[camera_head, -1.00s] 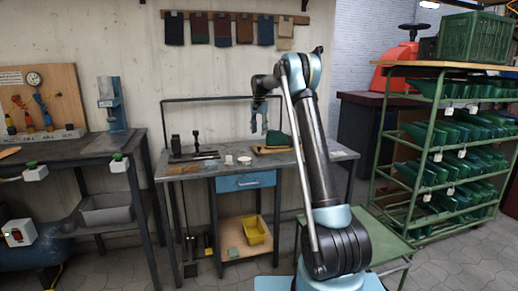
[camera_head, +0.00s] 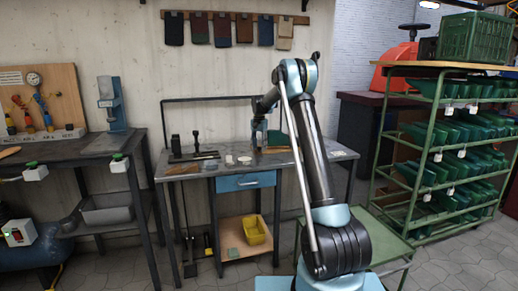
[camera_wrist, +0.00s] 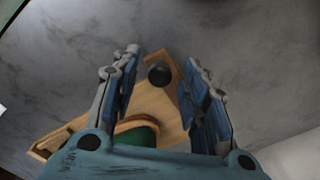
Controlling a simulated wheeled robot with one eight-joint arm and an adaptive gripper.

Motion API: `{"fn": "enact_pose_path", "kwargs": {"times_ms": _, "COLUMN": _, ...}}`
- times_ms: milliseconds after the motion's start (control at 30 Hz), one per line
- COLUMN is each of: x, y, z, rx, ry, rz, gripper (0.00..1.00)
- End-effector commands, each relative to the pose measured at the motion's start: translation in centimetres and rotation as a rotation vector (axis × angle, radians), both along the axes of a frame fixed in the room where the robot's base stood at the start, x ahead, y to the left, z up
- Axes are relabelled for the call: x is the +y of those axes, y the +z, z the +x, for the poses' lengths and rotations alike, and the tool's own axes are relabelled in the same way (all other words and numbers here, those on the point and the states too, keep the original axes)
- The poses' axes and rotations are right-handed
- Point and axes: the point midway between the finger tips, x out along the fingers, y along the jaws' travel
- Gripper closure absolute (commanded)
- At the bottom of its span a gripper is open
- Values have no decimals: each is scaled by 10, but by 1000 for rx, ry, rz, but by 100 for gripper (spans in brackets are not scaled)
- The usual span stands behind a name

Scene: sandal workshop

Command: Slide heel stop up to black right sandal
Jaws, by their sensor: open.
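In the wrist view my gripper (camera_wrist: 160,82) is open, its two blue-padded fingers apart. Between and beyond the fingertips is a dark round knob (camera_wrist: 159,74) by a wooden strip, which may be the heel stop; the fingers do not visibly touch it. A wooden fixture (camera_wrist: 158,103) lies below, partly covered by my gripper. A dark green piece (camera_wrist: 138,135) on it is mostly hidden by my gripper's body. In the head view my gripper (camera_head: 258,143) is low over the bench, and the green piece (camera_head: 276,138) shows beside it. I cannot make out a black sandal.
A rack (camera_head: 455,140) of green items stands at the right. Bare grey bench top surrounds the fixture.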

Motion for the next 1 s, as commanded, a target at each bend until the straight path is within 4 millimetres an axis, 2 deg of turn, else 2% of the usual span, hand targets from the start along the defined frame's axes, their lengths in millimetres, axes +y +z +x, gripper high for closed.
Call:
{"fn": "enact_pose_path", "kwargs": {"times_ms": 33, "x": 0, "y": 0, "z": 0, "rx": 0, "ry": 0, "rz": 0, "gripper": 66}}
{"fn": "enact_pose_path", "kwargs": {"times_ms": 100, "x": 0, "y": 0, "z": 0, "rx": 0, "ry": 0, "rz": 0, "gripper": 82}}
{"fn": "enact_pose_path", "kwargs": {"times_ms": 200, "x": 0, "y": 0, "z": 0, "rx": 0, "ry": 0, "rz": 0, "gripper": 100}}
{"fn": "enact_pose_path", "kwargs": {"times_ms": 433, "x": -5, "y": 0, "z": 2, "rx": 0, "ry": -1, "rz": 0, "gripper": 100}}
{"fn": "enact_pose_path", "kwargs": {"times_ms": 700, "x": -41, "y": 0, "z": 12, "rx": -2, "ry": -1, "rz": -1, "gripper": 100}}
{"fn": "enact_pose_path", "kwargs": {"times_ms": 933, "x": -41, "y": 0, "z": 12, "rx": -2, "ry": -1, "rz": -1, "gripper": 100}}
{"fn": "enact_pose_path", "kwargs": {"times_ms": 967, "x": -41, "y": 0, "z": 12, "rx": -2, "ry": -1, "rz": -1, "gripper": 78}}
{"fn": "enact_pose_path", "kwargs": {"times_ms": 1000, "x": -41, "y": 0, "z": 12, "rx": -2, "ry": -1, "rz": -1, "gripper": 69}}
